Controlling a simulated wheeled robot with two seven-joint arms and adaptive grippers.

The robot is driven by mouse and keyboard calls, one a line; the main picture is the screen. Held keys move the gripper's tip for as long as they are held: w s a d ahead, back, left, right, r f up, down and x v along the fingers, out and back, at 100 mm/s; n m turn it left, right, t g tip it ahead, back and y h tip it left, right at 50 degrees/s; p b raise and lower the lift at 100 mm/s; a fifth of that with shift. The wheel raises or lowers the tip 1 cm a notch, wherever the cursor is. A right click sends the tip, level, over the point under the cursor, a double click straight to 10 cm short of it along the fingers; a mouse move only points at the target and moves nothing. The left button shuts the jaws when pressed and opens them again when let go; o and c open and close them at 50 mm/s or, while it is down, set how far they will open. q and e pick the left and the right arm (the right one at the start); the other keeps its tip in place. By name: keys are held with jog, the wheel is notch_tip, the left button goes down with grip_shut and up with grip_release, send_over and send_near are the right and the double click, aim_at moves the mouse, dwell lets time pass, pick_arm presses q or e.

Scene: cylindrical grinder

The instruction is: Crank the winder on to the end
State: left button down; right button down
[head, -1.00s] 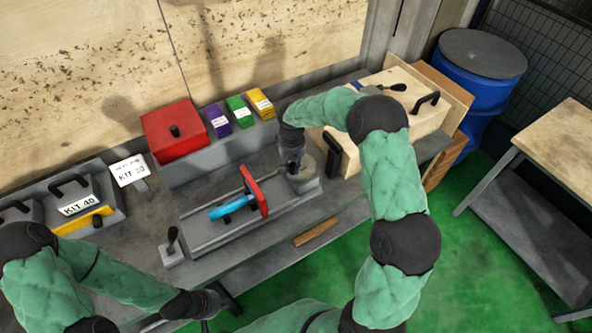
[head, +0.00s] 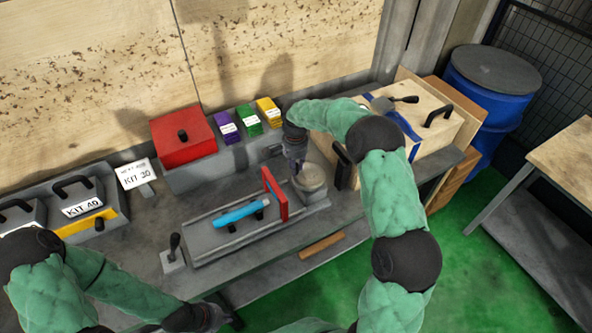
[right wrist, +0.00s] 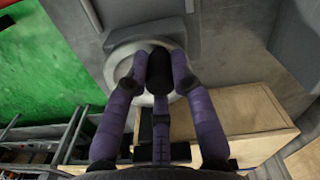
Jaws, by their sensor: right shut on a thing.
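The winder (head: 313,181) is a round pale grey drum at the right end of a long grey rail fixture (head: 205,243). My right gripper (head: 296,163) comes down on its left rim. In the right wrist view, its two fingers close on a dark crank knob (right wrist: 159,58) over the pale disc (right wrist: 116,65). A red upright plate (head: 276,193) stands across the rail just left of the winder. A light blue bar (head: 241,213) lies along the rail left of the plate. My left gripper (head: 218,314) is low at the front edge, away from the winder; its fingers are unclear.
A red box (head: 184,146) and purple, green and yellow boxes (head: 249,119) stand behind the fixture. A wooden case (head: 430,112) with black handles stands right. A small lever (head: 174,247) stands at the rail's left end. A wooden stick (head: 321,246) lies in front.

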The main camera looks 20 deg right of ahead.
jog(key=m, duration=0.1)
jog(key=w+m, duration=0.1)
jog(key=m, duration=0.1)
jog(key=shift+d, duration=0.3)
jog(key=m, duration=0.1)
jog(key=w+d+m, duration=0.1)
jog(key=m, duration=0.1)
jog(key=shift+d+m+b, duration=0.1)
jog(key=shift+m+b, duration=0.2)
jog(key=shift+w+d+r+m, duration=0.15)
jog(key=shift+d+m, duration=0.25)
jog(key=shift+m, duration=0.5)
jog(key=shift+w+d+f+m, duration=0.1)
jog(key=shift+d+m, duration=0.25)
jog(key=shift+m, duration=0.55)
jog(key=shift+w+d+r+m, duration=0.15)
jog(key=shift+d+m, duration=0.25)
jog(key=shift+m, duration=0.5)
jog(key=shift+f, duration=0.1)
jog(key=c, duration=1.1)
grip_release()
jog(key=shift+d, duration=0.1)
jog(key=shift+o, duration=0.2)
notch_tip(320, 180, up, 12)
